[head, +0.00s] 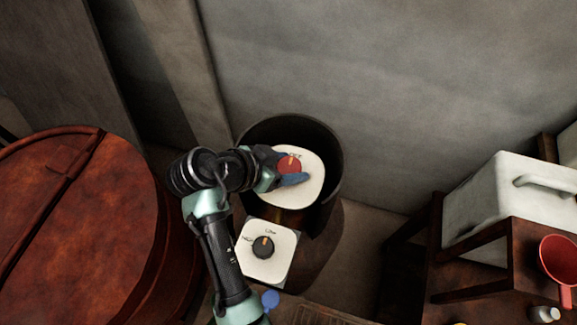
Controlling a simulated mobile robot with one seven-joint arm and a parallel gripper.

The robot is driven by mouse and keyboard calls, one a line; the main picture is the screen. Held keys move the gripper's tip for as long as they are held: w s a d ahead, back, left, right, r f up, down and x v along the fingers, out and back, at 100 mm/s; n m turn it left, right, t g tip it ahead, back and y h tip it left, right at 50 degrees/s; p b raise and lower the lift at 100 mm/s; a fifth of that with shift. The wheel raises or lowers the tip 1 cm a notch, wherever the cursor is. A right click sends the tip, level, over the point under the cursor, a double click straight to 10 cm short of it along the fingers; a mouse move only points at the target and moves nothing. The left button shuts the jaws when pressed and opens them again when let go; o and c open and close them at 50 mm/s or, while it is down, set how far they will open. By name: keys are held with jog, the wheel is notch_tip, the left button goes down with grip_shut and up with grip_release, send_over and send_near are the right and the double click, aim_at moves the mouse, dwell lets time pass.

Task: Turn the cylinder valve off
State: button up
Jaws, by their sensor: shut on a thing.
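The cylinder valve is a round red knob (289,165) with a pale orange pointer mark, set on a white rounded plate (311,188). The plate sits on top of a cylinder inside a dark round sleeve (335,150). My gripper (287,168) reaches in from the left and is shut on the red knob, with a blue fingertip at its lower right side. The pointer mark points up and slightly right. The lettering by the knob is partly hidden and too small to read.
A black knob (263,248) with an orange mark sits on a white plate in front. A large reddish-brown vat (75,235) stands left. A grey wall rises behind.

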jog(key=shift+m, duration=0.3)
jog(key=o, duration=1.4)
jog(key=shift+c, duration=0.2)
jog(key=shift+s+a+r+b, duration=0.15)
jog(key=shift+a+r+b, duration=0.15)
jog(key=shift+b, duration=0.05)
jog(key=p+v, duration=0.1)
jog(key=v, duration=1.1)
jog(key=shift+a, duration=0.15)
